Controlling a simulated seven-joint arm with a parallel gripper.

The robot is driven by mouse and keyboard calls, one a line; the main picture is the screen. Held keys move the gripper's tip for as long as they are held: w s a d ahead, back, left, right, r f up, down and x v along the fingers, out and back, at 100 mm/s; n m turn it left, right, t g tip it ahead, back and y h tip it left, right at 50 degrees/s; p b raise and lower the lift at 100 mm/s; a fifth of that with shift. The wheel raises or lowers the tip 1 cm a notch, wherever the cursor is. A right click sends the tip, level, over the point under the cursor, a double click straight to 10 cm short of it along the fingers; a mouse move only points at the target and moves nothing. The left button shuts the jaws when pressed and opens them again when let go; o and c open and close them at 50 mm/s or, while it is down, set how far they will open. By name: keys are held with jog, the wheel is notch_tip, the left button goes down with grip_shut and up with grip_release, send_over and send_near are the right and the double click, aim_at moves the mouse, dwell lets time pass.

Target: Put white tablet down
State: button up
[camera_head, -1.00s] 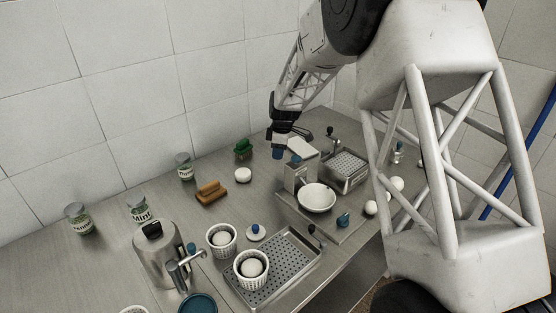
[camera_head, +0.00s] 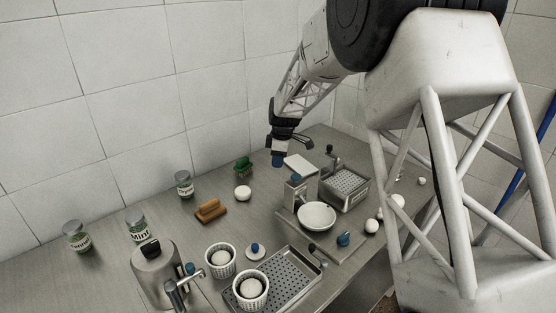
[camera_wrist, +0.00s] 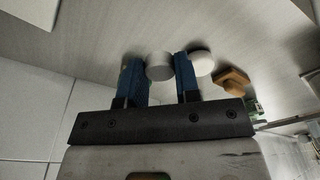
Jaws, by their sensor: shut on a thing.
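My gripper (camera_head: 277,160) points down over the back of the counter, left of a flat white board. In the wrist view, its blue fingers (camera_wrist: 159,82) are shut on a pale grey-white, short round piece (camera_wrist: 159,66), which appears to be the white tablet. In the head view this piece is hidden by the fingers or too small to make out. A similar white round piece (camera_head: 243,193) rests on the counter to the left of the gripper; it also shows beside the right finger in the wrist view (camera_wrist: 202,62).
The flat white board (camera_head: 300,164) lies right of the gripper. A brown brush (camera_head: 210,210) and green object (camera_head: 243,166) are to its left. A dispenser (camera_head: 296,192), white bowl (camera_head: 317,216) and perforated basket (camera_head: 345,186) stand nearer right.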

jog(key=shift+w, duration=0.1)
jog(key=w+d+m, duration=0.1)
jog(key=w+d, duration=0.3)
jog(key=w, duration=0.3)
jog(key=w+d+r+m, duration=0.1)
jog(key=w+d, duration=0.3)
jog(key=w, duration=0.3)
jog(key=shift+d+r+m, duration=0.25)
jog(key=shift+m, duration=0.15)
send_over(300, 164)
jog(key=shift+d+f, duration=0.1)
jog(key=shift+f, duration=2.4)
jog(key=shift+f, duration=2.55)
jog(key=shift+f, duration=0.1)
jog(key=o, duration=0.9)
